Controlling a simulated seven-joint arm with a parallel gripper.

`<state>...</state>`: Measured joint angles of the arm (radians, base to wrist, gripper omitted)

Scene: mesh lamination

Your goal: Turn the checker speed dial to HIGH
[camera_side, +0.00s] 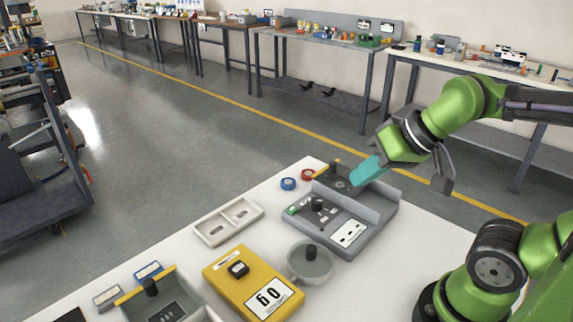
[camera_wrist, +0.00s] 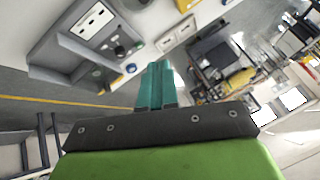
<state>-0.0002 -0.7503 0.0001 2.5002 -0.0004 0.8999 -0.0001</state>
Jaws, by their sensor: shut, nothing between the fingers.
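My gripper (camera_side: 358,176) has teal fingers, shut and empty, above the back part of a grey station with raised walls (camera_side: 378,214). The fingers (camera_wrist: 157,66) also show in the wrist view, pointing away from the camera. The station carries a black knob (camera_side: 317,204), small black parts and a white panel with dark marks (camera_side: 348,233). A yellow box (camera_side: 222,276) at the front has a black knob (camera_side: 238,269) and a white plate reading "60" upside down. I cannot tell which knob is the checker speed dial, and no HIGH mark is readable. The fingers are apart from both knobs.
A blue roll (camera_side: 288,184) and a red roll (camera_side: 307,174) lie left of the station. A white two-part tray (camera_side: 214,238), a round grey dish with a black knob (camera_side: 322,272) and a grey yellow-handled unit (camera_side: 181,296) stand nearer. Bare white table lies at the right.

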